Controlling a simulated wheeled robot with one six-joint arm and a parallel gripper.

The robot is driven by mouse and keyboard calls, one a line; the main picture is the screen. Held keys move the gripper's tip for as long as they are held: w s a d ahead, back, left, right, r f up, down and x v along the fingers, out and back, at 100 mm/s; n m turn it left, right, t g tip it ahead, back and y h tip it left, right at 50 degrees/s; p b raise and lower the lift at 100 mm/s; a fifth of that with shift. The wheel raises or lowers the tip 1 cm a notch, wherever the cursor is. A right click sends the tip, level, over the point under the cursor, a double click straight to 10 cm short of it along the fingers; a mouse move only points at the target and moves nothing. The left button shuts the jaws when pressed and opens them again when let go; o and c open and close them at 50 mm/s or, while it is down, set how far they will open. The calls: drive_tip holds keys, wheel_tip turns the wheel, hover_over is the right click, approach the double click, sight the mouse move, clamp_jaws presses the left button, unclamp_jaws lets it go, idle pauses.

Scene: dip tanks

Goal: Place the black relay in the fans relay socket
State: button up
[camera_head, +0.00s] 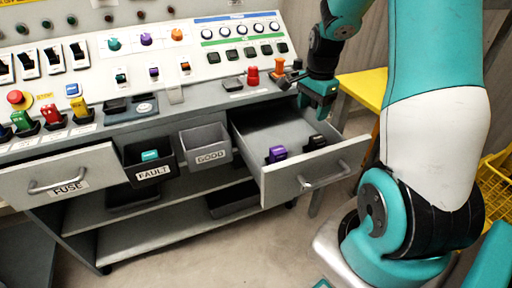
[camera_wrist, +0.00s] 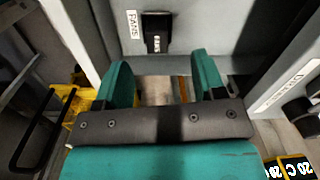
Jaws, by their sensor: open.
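A black relay (camera_head: 316,142) lies in the open drawer, right of a purple relay (camera_head: 277,154). My gripper (camera_head: 317,112) is open above the drawer's back, near the panel's right end. In the wrist view my gripper (camera_wrist: 155,85) shows two teal fingers spread apart, with nothing between them. Beyond the fingertips, a black block (camera_wrist: 157,35) sits next to the FANS label (camera_wrist: 134,24), at the fans socket place. I cannot tell whether it is a bare socket or a socket with a black relay in it.
The open drawer (camera_head: 300,187) juts out from the cabinet. Left of it are the GOOD bin (camera_head: 207,157) and the FAULT bin (camera_head: 152,172), which holds a teal relay (camera_head: 150,155). Red (camera_head: 252,76) and orange (camera_head: 278,67) parts stand near my gripper. A yellow table (camera_head: 362,87) is at right.

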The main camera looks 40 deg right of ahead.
drive_tip(key=a+r+n+y, duration=0.1)
drive_tip(key=a+r+n, duration=0.25)
drive_tip(key=a, duration=0.35)
drive_tip(key=a+r+n, duration=0.2)
drive_tip(key=a+n, duration=0.3)
drive_tip(key=a, duration=0.3)
drive_tip(key=s+a+r+n+y, duration=0.1)
drive_tip(key=s+a+r+n, duration=0.2)
drive_tip(key=s+a+n, duration=0.5)
drive_tip(key=s+a+r+n+y, duration=0.2)
drive_tip(key=s+a+n, duration=0.6)
drive_tip(key=a, duration=0.4)
drive_tip(key=shift+s+r+n, duration=0.2)
drive_tip(key=shift+r+n, duration=0.45)
drive_tip(key=shift+r, duration=0.15)
drive_tip(key=shift+c, duration=0.3)
